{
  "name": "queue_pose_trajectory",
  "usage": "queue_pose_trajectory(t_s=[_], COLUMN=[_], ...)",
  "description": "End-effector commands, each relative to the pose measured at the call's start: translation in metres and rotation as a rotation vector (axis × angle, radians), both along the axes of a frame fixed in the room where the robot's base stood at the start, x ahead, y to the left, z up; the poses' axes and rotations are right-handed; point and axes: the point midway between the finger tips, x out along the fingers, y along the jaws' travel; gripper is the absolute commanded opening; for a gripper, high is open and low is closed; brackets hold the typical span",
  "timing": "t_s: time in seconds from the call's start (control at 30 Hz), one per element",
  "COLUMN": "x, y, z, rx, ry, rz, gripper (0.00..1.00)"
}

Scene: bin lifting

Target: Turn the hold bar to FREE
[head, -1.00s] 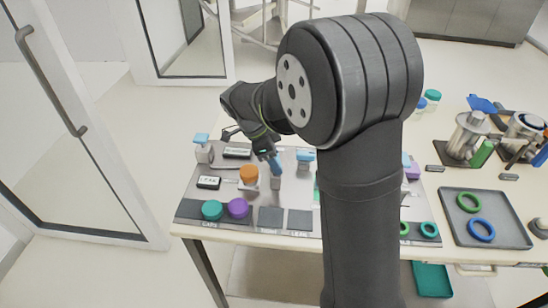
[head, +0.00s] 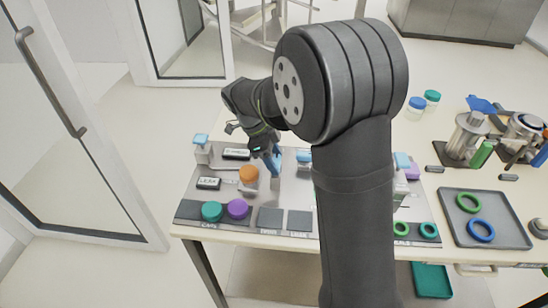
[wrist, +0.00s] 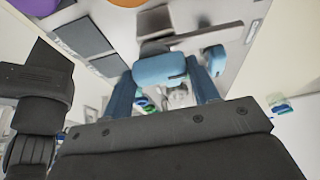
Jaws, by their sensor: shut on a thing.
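A light-blue bar (wrist: 158,70) lies between my two blue fingers in the wrist view, and my gripper (wrist: 165,80) is shut on it. In the head view my gripper (head: 276,170) points down at the panel (head: 295,200), just right of the orange knob (head: 249,174). The held bar is mostly hidden there by the fingers. A second blue bar (wrist: 214,60) stands beside it in the wrist view. It shows partly behind my arm in the head view (head: 304,155). I cannot read a FREE mark in either view.
A blue-topped post (head: 201,140) stands at the panel's left. Teal (head: 212,211) and purple (head: 238,208) round pieces lie at its front left. Dark square pads (head: 270,218) are at the front. A grey tray (head: 487,218) with rings lies at right. My arm hides the panel's middle right.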

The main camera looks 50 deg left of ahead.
Motion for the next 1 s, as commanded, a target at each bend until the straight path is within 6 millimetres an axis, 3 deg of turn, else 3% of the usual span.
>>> queue_pose_trajectory(t_s=[0.03, 0.07, 0.17, 0.57, 0.77, 1.0], x=[0.000, 0.000, 0.000, -0.002, -0.012, -0.029], y=[0.001, 0.001, 0.000, 0.003, 0.014, 0.030], z=[0.001, 0.001, 0.001, 0.008, 0.043, 0.099], rx=[0.003, 0.003, 0.003, 0.002, 0.006, 0.005], ry=[0.000, 0.000, 0.000, 0.000, -0.001, -0.001], rz=[-0.003, -0.003, -0.003, -0.001, 0.001, 0.000], gripper=[0.14, 0.58, 0.76, 0.76, 0.76, 0.76])
